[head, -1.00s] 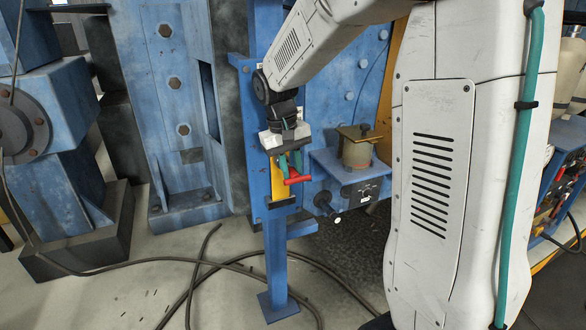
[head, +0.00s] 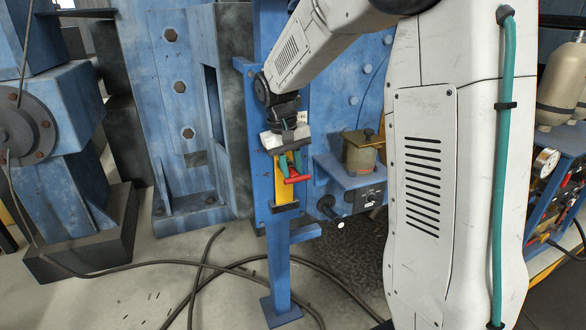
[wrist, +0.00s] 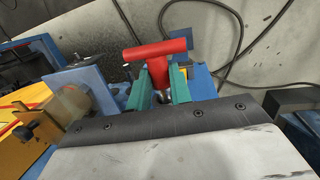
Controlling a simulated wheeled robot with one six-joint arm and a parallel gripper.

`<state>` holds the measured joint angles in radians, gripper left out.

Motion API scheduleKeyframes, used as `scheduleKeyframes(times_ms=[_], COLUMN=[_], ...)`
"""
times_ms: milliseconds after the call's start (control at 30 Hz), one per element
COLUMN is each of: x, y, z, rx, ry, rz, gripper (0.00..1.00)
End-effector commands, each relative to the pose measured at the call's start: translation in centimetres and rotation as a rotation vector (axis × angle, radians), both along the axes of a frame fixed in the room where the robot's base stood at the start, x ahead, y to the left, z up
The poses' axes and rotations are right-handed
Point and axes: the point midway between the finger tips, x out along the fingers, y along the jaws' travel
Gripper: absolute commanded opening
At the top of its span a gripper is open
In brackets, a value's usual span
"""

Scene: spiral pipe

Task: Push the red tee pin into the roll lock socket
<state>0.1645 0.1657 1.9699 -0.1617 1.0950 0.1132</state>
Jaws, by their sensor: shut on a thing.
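The red tee pin (head: 296,179) is held in my gripper (head: 290,164), whose teal fingers are shut on it. The pin's red crossbar lies in front of the blue post and its yellow plate (head: 281,190) in the head view. In the wrist view the red tee pin (wrist: 157,50) stands out beyond the fingertips, with its stem between the fingers of my gripper (wrist: 160,84). The roll lock socket cannot be made out clearly; whether the pin touches it cannot be told.
A blue post (head: 278,265) stands on the floor under my gripper. Dark cables (head: 160,264) lie on the floor. Large blue machinery (head: 70,170) stands at left.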

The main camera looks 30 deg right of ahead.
Motion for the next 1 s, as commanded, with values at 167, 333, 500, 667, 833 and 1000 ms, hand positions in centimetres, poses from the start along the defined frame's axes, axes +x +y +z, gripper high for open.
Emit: scheduleKeyframes(times_ms=[167,333,500,667,833,1000], x=[0.5,0.9,1.4,1.9,2.1,2.1], y=[-0.1,-0.2,-0.3,-0.4,-0.6,-0.7], z=[0.0,0.0,0.1,0.1,0.1,0.0], rx=[0.0,0.0,0.0,-0.001,-0.001,-0.001], ry=[-0.001,0.0,-0.001,-0.004,-0.004,-0.003], rz=[0.0,0.0,-0.001,-0.001,-0.001,-0.003], gripper=[0.0,0.0,0.0,0.0,0.0,0.0])
